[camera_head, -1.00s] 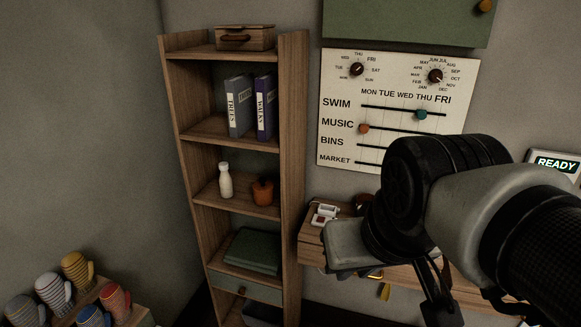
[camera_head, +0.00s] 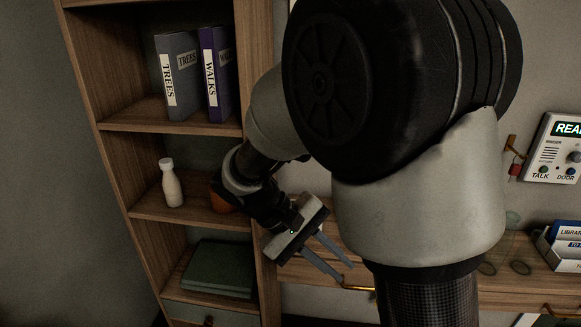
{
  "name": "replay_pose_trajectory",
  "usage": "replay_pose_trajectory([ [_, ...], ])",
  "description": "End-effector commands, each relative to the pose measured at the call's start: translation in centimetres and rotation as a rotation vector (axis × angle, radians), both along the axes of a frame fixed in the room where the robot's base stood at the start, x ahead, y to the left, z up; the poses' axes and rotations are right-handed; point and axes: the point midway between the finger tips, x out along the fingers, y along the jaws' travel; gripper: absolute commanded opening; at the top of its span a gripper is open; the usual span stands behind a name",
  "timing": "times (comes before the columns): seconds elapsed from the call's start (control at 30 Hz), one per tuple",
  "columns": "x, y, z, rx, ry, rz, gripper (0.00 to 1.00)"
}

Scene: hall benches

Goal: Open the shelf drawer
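The shelf drawer (camera_head: 185,312) sits low in the tall wooden shelf, below the green folded things. Only its upper front shows at the bottom edge of the picture, with a dark round knob (camera_head: 209,321). It looks shut, though its lower part is cut off. My gripper (camera_head: 346,273) is to the right of the shelf and above the drawer's level, apart from the knob. Its two fingers are spread and point down to the right, with nothing between them.
The shelf's right side panel (camera_head: 266,285) stands between the drawer and my gripper. A white bottle (camera_head: 172,185) and an orange pot (camera_head: 222,200), partly hidden by my arm, stand on a middle board. Binders (camera_head: 180,75) stand above. A wooden desk (camera_head: 420,285) lies to the right.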

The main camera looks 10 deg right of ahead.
Motion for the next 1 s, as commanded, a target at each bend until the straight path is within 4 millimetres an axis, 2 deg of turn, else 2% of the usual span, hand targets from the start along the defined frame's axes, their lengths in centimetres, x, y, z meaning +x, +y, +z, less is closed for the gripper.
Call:
replay_pose_trajectory([
  [0.03, 1.1, 0.7, -4.4, -0.095, 0.044, 0.042, 0.17],
  [0.1, 2.6, 1.4, -7.5, -0.218, 0.073, 0.093, 0.17],
  [0.2, 4.3, 2.6, -11.4, -0.371, 0.091, 0.165, 0.17],
  [0.33, 5.8, 3.9, -14.9, -0.513, 0.090, 0.240, 0.17],
  [0.5, 6.5, 4.7, -16.8, -0.595, 0.081, 0.288, 0.17],
  [0.63, 6.7, 3.7, -17.1, -0.605, 0.079, 0.291, 0.17],
  [0.77, 6.8, 1.5, -17.6, -0.603, 0.082, 0.289, 0.17],
  [1.0, 7.0, -3.7, -18.8, -0.601, 0.083, 0.288, 0.17],
])
